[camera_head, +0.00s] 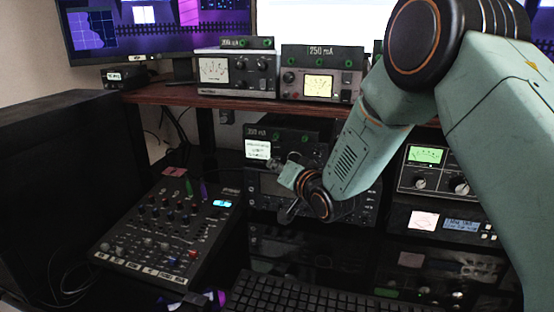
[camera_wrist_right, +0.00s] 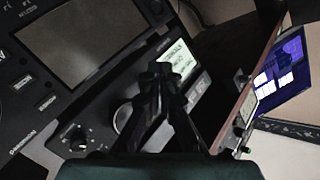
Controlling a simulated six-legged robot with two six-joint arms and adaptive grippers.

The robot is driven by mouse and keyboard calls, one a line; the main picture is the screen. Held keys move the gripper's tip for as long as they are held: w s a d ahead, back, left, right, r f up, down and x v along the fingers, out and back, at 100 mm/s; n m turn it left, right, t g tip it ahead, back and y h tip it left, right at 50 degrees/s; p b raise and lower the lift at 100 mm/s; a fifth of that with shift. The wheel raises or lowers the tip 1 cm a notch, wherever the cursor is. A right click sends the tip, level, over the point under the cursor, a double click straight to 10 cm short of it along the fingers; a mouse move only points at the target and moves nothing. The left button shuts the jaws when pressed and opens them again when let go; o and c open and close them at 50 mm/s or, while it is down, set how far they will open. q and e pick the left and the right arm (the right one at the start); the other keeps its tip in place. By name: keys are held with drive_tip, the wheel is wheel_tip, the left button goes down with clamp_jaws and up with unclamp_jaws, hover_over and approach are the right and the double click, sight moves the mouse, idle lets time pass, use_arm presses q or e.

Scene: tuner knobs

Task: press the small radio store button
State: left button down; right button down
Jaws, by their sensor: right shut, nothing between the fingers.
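The radio (camera_head: 262,186) is a dark unit under the wooden shelf, partly hidden behind my right gripper and forearm. In the right wrist view its dark face (camera_wrist_right: 32,68) is tilted, with a blank grey screen (camera_wrist_right: 85,38), a round knob (camera_wrist_right: 78,138) and several small labelled keys. I cannot tell which small key is the store button. My right gripper (camera_head: 289,212) is in front of the radio. In the right wrist view its dark fingers (camera_wrist_right: 160,72) are shut and empty, pointing toward the radio's edge; contact cannot be told. My left gripper is not in view.
A mixer (camera_head: 165,245) lies at the left on the desk, and a keyboard (camera_head: 300,294) at the front. Two meter units (camera_head: 236,73) (camera_head: 318,76) stand on the wooden shelf (camera_head: 225,101). More rack units (camera_head: 440,172) are at the right, close to my arm.

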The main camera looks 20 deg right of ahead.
drive_tip(key=shift+w+d, duration=0.25)
drive_tip(key=shift+w, duration=0.1)
drive_tip(key=shift+w+d, duration=0.2)
drive_tip(key=shift+w, duration=0.1)
idle(0.9)
idle(0.4)
drive_tip(key=shift+s+a+p, duration=0.35)
drive_tip(key=shift+s+a, duration=0.1)
drive_tip(key=shift+s, duration=0.25)
drive_tip(key=s+a, duration=0.1)
drive_tip(key=s, duration=0.1)
drive_tip(key=s+a+p, duration=0.1)
drive_tip(key=s, duration=0.1)
drive_tip(key=shift+a, duration=0.4)
drive_tip(key=shift+s, duration=0.1)
idle(0.5)
